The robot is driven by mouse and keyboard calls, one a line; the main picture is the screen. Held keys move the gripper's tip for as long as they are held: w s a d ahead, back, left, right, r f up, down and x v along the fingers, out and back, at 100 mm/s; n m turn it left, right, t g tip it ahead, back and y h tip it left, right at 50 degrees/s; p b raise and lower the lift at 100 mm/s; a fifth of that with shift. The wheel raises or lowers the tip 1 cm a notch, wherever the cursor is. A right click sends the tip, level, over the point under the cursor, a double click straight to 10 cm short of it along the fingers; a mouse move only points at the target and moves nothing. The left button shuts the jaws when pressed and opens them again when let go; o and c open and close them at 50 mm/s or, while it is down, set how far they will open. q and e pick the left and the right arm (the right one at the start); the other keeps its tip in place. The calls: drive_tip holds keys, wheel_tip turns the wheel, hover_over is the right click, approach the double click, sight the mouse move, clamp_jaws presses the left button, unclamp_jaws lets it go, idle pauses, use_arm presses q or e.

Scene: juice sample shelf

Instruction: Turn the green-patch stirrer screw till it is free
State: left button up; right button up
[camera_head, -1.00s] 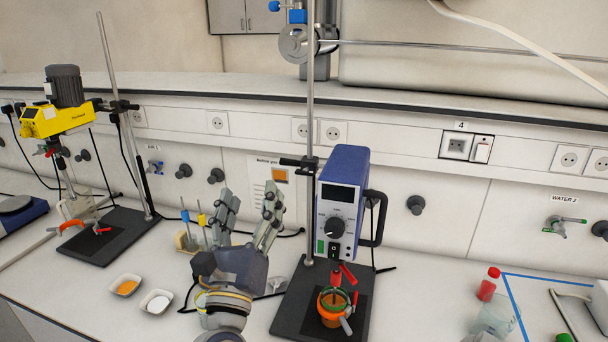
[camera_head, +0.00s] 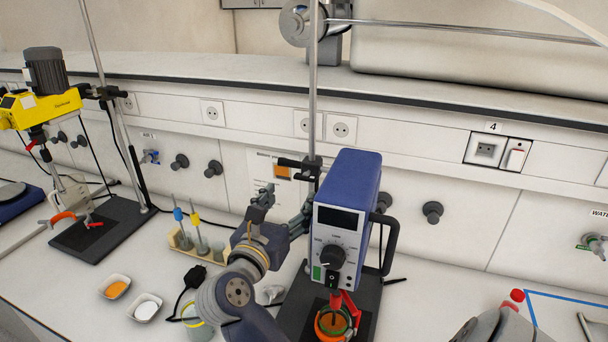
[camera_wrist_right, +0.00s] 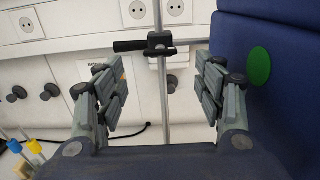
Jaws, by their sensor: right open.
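The blue stirrer (camera_head: 348,210) hangs on an upright rod (camera_head: 313,100) above an orange pot (camera_head: 332,322). Its side, with a round green patch (camera_wrist_right: 259,67), shows at the right in the right wrist view. A black clamp (camera_head: 308,165) sits on the rod; its screw handle (camera_wrist_right: 130,46) points left in the wrist view. My right gripper (camera_head: 284,208) is open and empty, just left of the stirrer. In the wrist view, the clamp and rod appear between its fingers (camera_wrist_right: 163,95), beyond them and apart from them. My left gripper is out of view.
A yellow stirrer (camera_head: 40,108) on its own stand is at the left. A rack (camera_head: 185,240) with blue- and yellow-topped items stands behind two small dishes (camera_head: 130,298). A red-capped bottle (camera_head: 515,297) is at the right. The shelf edge (camera_head: 240,92) runs behind.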

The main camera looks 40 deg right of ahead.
sight(303, 180)
drive_tip(key=x, duration=0.1)
drive_tip(key=p+x, duration=0.1)
drive_tip(key=x, duration=0.1)
drive_tip(key=p+x, duration=0.1)
drive_tip(key=x, duration=0.1)
drive_tip(key=shift+d+r, duration=0.15)
drive_tip(key=shift+r, duration=0.15)
drive_tip(key=x, duration=0.1)
drive_tip(key=p+x, duration=0.1)
drive_tip(key=x, duration=0.1)
drive_tip(key=shift+w+d+f+p, duration=0.1)
drive_tip(key=shift+d+f+p, duration=0.05)
drive_tip(key=shift+f+p, duration=0.15)
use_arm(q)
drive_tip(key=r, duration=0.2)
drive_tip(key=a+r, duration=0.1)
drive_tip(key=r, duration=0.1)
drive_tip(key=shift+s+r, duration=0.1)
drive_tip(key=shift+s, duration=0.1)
use_arm(e)
drive_tip(key=c, duration=1.1)
